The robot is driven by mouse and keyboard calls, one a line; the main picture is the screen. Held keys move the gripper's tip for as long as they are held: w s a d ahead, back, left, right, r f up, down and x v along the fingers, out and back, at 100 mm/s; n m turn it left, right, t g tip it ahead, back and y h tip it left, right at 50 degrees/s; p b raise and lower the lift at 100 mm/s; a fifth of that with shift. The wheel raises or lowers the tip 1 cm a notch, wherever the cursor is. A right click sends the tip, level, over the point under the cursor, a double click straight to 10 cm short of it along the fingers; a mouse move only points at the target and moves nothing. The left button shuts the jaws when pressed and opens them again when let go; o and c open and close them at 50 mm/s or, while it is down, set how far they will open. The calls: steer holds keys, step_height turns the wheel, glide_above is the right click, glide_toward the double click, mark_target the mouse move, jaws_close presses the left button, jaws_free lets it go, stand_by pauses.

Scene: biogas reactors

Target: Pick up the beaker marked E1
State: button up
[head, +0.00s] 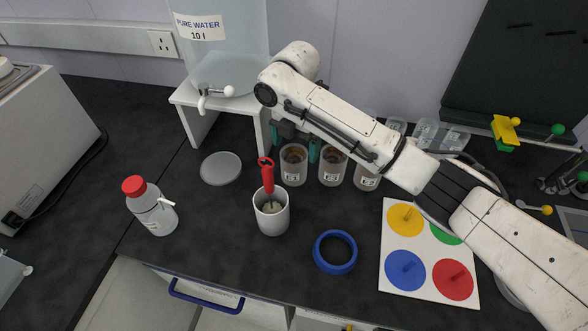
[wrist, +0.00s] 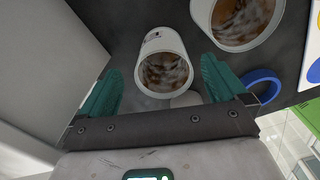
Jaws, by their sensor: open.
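Three clear beakers with brown contents stand in a row under my arm: a left one (head: 293,165), a middle one (head: 333,167) and a right one (head: 366,178). Each has a small white label in front; the marks are too small to read for certain, though the left one looks like E1. My gripper (head: 294,146) is open and empty, its teal fingers to either side of the left beaker's rim at its back. In the wrist view, one beaker (wrist: 163,62) lies between the open fingers (wrist: 161,80), not visibly touched, with a second beaker (wrist: 238,20) to the right.
The water tank's white stand (head: 221,106) is close on the left. A white cup (head: 271,218) with a red-handled tool stands in front. A grey disc (head: 221,168), a blue ring (head: 335,252), a bottle (head: 153,208) and a coloured board (head: 393,225) lie around.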

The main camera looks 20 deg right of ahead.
mark_target(296, 156)
steer(key=shift+s+f+p, duration=0.15)
steer(key=shift+f+p, duration=0.3)
steer(key=shift+f, duration=1.85)
steer(key=c, duration=1.1)
steer(key=shift+r, duration=0.1)
